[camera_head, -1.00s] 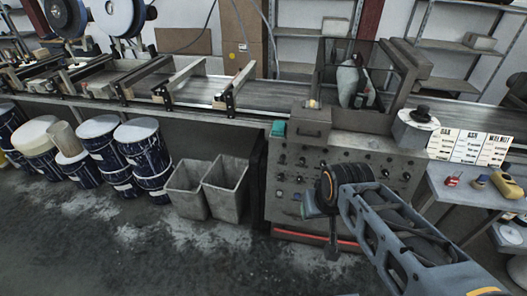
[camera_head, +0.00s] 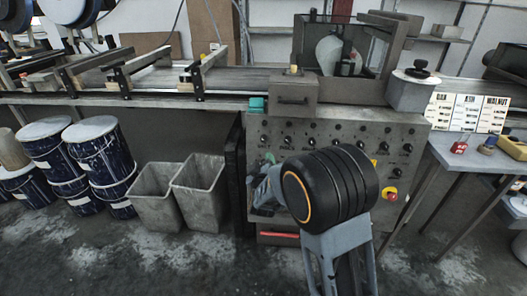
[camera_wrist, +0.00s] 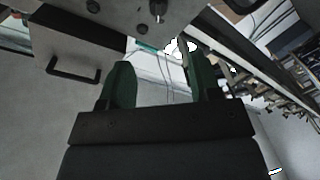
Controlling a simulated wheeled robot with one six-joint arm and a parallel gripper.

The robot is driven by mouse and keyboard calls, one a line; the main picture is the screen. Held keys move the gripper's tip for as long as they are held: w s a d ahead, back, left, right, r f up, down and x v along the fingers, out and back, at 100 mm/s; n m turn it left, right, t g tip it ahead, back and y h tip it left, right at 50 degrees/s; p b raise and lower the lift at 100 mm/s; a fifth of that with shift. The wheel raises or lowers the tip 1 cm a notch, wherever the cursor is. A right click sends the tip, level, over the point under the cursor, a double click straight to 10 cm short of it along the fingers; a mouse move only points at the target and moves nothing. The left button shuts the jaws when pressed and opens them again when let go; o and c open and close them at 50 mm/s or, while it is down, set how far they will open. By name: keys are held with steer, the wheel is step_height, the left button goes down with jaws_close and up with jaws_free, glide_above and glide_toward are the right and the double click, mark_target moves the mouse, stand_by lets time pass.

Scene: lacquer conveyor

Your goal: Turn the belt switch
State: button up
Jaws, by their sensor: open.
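The grey control panel (camera_head: 335,135) carries rows of dark knobs. I cannot tell for certain which is the belt switch. In the wrist view, part of a grey panel with round dark knobs (camera_wrist: 92,6) and a small metal switch (camera_wrist: 157,8) shows at the top edge. My gripper (camera_wrist: 155,60) has its two green fingers apart with nothing held between them. The metal switch lies beyond the fingertips, apart from them. In the head view, my gripper (camera_head: 268,160) is at the panel's left side, and my arm hides the panel's lower middle.
A box with a handle (camera_head: 292,95) stands on the panel's top left. A red and yellow stop button (camera_head: 390,194) is at the panel's right. Grey bins (camera_head: 200,185) and blue drums (camera_head: 100,150) stand to the left. A side table (camera_head: 470,155) is at right.

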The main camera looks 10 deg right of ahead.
mark_target(264, 142)
steer(key=b+x, duration=0.1)
steer(key=x, duration=1.2)
steer(key=shift+w+d+f, duration=0.1)
steer(key=shift+w+d, duration=0.1)
steer(key=shift+w, duration=0.15)
steer(key=c, duration=0.9)
steer(key=shift+c, duration=0.2)
